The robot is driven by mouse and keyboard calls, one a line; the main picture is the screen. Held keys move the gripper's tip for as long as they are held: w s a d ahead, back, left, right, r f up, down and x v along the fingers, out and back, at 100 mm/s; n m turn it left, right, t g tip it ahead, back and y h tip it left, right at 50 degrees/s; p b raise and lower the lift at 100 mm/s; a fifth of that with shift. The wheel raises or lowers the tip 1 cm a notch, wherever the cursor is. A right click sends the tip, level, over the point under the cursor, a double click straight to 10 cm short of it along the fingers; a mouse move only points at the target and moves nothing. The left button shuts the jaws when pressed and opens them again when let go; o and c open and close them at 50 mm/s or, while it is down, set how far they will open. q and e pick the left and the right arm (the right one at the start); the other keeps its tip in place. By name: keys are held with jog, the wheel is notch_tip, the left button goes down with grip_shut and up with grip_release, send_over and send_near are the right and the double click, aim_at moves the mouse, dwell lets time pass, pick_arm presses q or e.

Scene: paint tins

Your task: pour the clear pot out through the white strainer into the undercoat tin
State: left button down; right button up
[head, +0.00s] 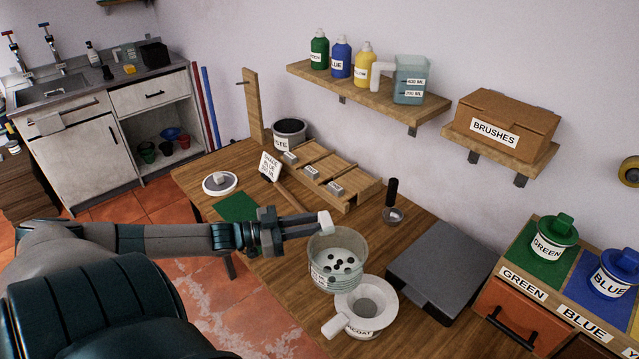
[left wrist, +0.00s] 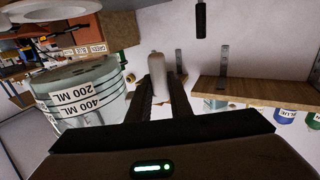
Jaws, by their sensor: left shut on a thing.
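My left gripper (head: 318,224) is shut on the white handle of the clear pot (head: 318,277). The pot is held near upright behind the strainer, with pale contents and several dark lumps visible inside. The left wrist view shows the pot (left wrist: 85,98) beside the fingers (left wrist: 160,85), its 200 ML and 400 ML marks upside down in the picture. The white strainer (head: 385,297), with a stubby handle, sits on top of the undercoat tin (head: 360,336), whose label is partly covered. The tin's mouth is hidden by the strainer. My right gripper is not in view.
A dark grey flat box (head: 440,268) lies right of the strainer. A wooden rack (head: 325,170), a dark-rimmed tin (head: 290,132) and a white lid (head: 220,183) stand further back. Green (head: 555,238) and blue (head: 613,272) tins stand at right.

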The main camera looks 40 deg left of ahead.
pick_arm(q)
jog(key=shift+s+a+f+m+g+y+p, duration=0.1)
jog(key=shift+f+m+g+y+p, duration=0.15)
jog(key=shift+f, duration=0.4)
jog(key=shift+a+f+m+g+y+p, duration=0.15)
jog(key=shift+f+g+p, duration=0.15)
jog(key=shift+f, duration=0.3)
jog(key=shift+r, duration=0.15)
